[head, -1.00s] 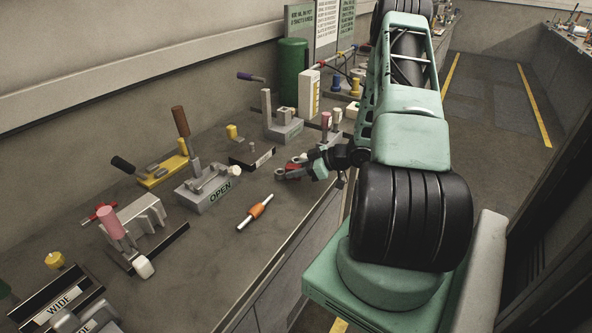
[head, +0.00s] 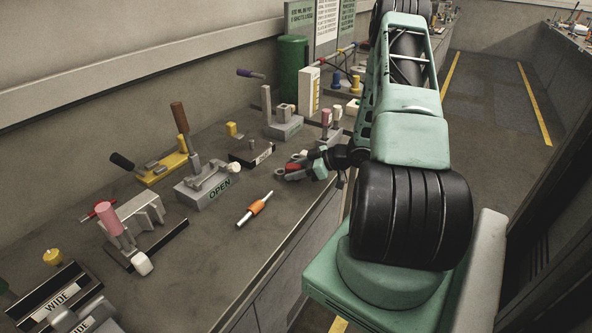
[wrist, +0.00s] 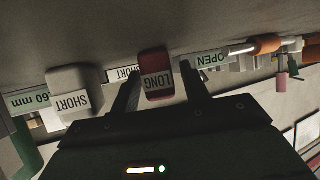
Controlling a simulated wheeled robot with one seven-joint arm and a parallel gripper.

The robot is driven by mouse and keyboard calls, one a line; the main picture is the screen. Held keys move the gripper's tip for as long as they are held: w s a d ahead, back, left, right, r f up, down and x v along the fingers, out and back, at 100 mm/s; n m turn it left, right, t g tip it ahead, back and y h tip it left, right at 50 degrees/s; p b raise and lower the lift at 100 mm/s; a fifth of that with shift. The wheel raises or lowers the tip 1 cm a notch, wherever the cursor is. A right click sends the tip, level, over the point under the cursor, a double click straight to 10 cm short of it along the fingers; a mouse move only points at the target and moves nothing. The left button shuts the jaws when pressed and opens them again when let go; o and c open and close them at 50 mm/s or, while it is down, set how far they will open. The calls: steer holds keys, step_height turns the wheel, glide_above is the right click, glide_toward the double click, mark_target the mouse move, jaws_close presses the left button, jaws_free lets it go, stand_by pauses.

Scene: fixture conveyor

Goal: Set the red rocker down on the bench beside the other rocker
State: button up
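The red rocker, labelled LONG (wrist: 157,75), is between the two fingers of my gripper (wrist: 160,70) in the wrist view. Dark gaps show between its sides and the fingers, wider on the right, so the fingers look open around it. Whether it rests on the bench is hard to tell. The other rocker, pale grey and labelled SHORT (wrist: 73,95), is to its left in that view, apart from it. In the head view my gripper (head: 296,169) is low at the bench's front edge, with the red rocker (head: 294,166) small and partly hidden.
The bench (head: 245,260) is bare towards its front. An orange-and-white tool (head: 257,208) lies near my gripper. A grey OPEN fixture (head: 206,192) with a brown-handled lever and a dark labelled block (head: 252,154) stand behind. Pink and white-topped pegs (head: 326,120) stand beyond.

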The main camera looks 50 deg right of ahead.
steer(key=shift+s, duration=0.1)
steer(key=b+v, duration=0.2)
steer(key=v, duration=1.5)
steer(key=shift+r, duration=0.15)
steer(key=shift+s, duration=0.1)
stand_by(0.5)
